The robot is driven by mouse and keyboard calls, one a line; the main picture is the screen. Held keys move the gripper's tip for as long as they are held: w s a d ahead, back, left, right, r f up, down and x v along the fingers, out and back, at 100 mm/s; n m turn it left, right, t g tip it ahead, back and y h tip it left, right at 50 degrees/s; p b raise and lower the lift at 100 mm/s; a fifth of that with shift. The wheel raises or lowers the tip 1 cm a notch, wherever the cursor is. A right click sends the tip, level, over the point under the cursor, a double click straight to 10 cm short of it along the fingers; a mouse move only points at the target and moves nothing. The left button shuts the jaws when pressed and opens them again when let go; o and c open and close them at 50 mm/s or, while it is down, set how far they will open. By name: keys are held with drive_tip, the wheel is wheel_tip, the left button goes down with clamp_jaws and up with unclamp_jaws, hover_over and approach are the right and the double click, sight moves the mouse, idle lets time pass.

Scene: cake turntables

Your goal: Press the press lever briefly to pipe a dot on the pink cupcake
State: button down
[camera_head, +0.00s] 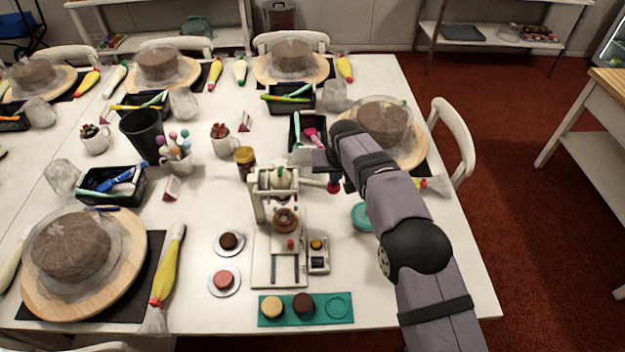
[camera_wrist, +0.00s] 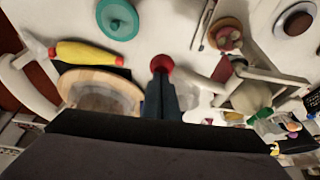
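The press (camera_head: 275,182) stands mid-table. Its lever ends in a red knob (camera_head: 334,188) on the right, which also shows in the wrist view (camera_wrist: 162,63). My gripper (camera_head: 333,177) is just above the knob. In the wrist view its dark fingers (camera_wrist: 160,82) are together, tips at the knob; I cannot tell whether they touch it. A round brown item (camera_head: 285,220) sits under the press head, also in the wrist view (camera_wrist: 226,37); its top is partly hidden. A pink cupcake (camera_head: 223,280) sits on a saucer (camera_head: 236,288) left of the press.
A dark cupcake (camera_head: 229,240) sits on another saucer. A teal tray (camera_head: 322,296) in front holds a yellow and a dark cupcake beside an empty ring. A small box with a yellow button (camera_head: 317,245) is right of the press. A teal round item (camera_head: 361,216) lies near my arm.

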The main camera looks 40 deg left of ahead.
drive_tip(key=shift+f, duration=0.3)
drive_tip(key=shift+d+f+b, duration=0.1)
drive_tip(key=shift+f+b, duration=0.8)
drive_tip(key=shift+f, duration=0.55)
drive_tip(key=shift+r, duration=0.15)
wheel_tip(320, 180, up, 9)
drive_tip(key=p, duration=0.6)
drive_tip(key=shift+r, duration=0.1)
